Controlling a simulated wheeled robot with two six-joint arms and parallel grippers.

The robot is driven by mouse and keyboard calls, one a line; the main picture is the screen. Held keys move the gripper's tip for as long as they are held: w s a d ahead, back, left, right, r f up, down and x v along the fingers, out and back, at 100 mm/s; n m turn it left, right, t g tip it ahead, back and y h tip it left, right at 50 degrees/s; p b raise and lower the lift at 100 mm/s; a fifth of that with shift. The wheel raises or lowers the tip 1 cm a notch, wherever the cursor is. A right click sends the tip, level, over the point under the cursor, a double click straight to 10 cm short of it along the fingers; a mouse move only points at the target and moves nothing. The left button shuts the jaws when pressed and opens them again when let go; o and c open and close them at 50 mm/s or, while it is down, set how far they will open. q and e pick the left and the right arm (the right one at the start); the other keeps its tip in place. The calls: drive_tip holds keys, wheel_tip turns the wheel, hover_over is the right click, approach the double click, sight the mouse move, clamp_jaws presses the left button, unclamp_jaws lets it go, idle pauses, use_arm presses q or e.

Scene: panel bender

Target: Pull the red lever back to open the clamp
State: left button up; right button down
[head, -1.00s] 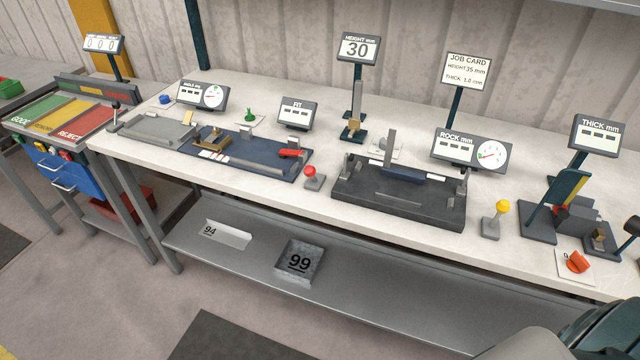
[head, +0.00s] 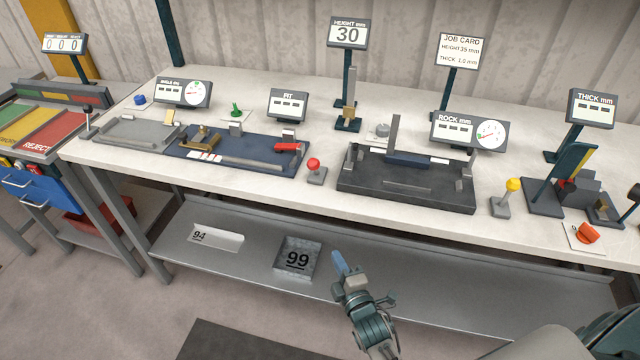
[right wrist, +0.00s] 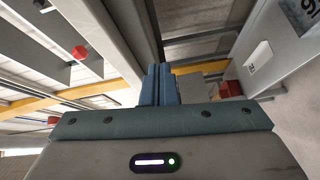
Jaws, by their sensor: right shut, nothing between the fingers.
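A red lever (head: 287,147) lies low at the right end of the blue fixture (head: 240,157) in the head view. Next to that fixture stands a red ball knob (head: 314,164) on a grey base; a red knob also shows at upper left in the right wrist view (right wrist: 80,52). My right gripper (head: 338,260) is in front of the bench, lower in the picture than both, and apart from them. Its blue fingers are together and empty, as the right wrist view (right wrist: 160,85) also shows. My left gripper is not in view.
A dark fixture (head: 400,195) stands right of the red knob, and a yellow knob (head: 513,185) farther right. The bench's front edge (head: 250,193) lies between my gripper and the fixtures.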

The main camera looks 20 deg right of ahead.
sight(316, 169)
wheel_tip(316, 169, up, 13)
drive_tip(key=n+t, duration=0.3)
drive_tip(key=shift+f, duration=0.15)
drive_tip(key=p+x, duration=0.2)
drive_tip(key=x, duration=0.4)
drive_tip(key=p+x, duration=0.2)
drive_tip(key=x, duration=0.4)
drive_tip(key=shift+w+r, duration=0.3)
drive_tip(key=shift+w, duration=0.65)
